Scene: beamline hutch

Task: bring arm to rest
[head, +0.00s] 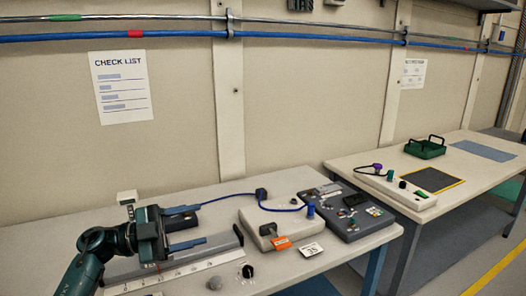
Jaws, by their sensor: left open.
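My left gripper (186,232) reaches in from the lower left, over the left part of the near table (350,243). Its two fingers point right and stand apart, with nothing seen between them. It is above a long pale rail with marks (180,276) and a grey bar beside it. A dark block shows just behind the fingers. My right gripper is not in view.
A beige box (262,222) with a blue cable and orange tag, a dark control panel (352,222) and a small card (311,249) stand right of the gripper. A second table (460,198) at right holds a green tray (424,149).

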